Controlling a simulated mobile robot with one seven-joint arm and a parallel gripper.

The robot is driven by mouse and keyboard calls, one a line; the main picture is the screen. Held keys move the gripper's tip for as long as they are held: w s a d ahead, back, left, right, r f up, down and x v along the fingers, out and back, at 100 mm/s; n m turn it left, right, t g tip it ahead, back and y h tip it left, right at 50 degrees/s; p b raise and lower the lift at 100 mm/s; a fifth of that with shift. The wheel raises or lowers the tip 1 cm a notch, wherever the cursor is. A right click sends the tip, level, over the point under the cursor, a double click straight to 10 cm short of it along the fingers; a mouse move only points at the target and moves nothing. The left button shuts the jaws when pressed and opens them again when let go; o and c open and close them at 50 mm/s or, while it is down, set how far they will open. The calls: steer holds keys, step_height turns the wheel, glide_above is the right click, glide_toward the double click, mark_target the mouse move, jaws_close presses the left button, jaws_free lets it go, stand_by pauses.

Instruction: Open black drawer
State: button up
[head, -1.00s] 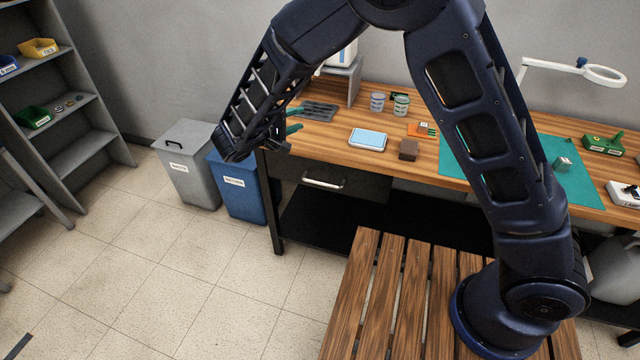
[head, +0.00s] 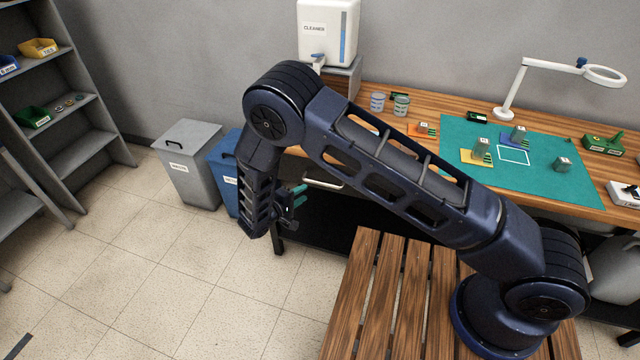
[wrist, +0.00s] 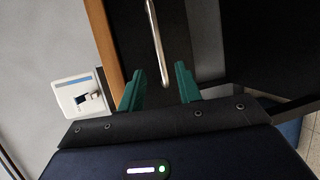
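The black drawer (wrist: 178,35) is under the wooden workbench top, and its front appears closed. Its silver bar handle (head: 325,185) shows in the head view just right of my gripper, with part of the drawer front hidden by my arm. In the wrist view the handle (wrist: 157,42) runs almost upright, ahead of and between the green fingers. My gripper (wrist: 159,72) is open and empty, its two fingers spread apart. In the head view my gripper (head: 300,195) is in front of the drawer, near handle height. I cannot tell the exact gap to the handle.
A blue bin (head: 226,172) and a grey bin (head: 187,165) stand left of the bench. A slatted wooden surface (head: 365,290) lies in front, beneath my arm. A white cleaner dispenser (head: 327,35) stands at the back. The tiled floor at left is clear.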

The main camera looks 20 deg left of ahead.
mark_target(320, 183)
steer(key=x, duration=1)
steer(key=shift+w+d, duration=0.15)
steer(key=shift+w, duration=0.2)
steer(key=shift+c, duration=0.2)
jaws_close()
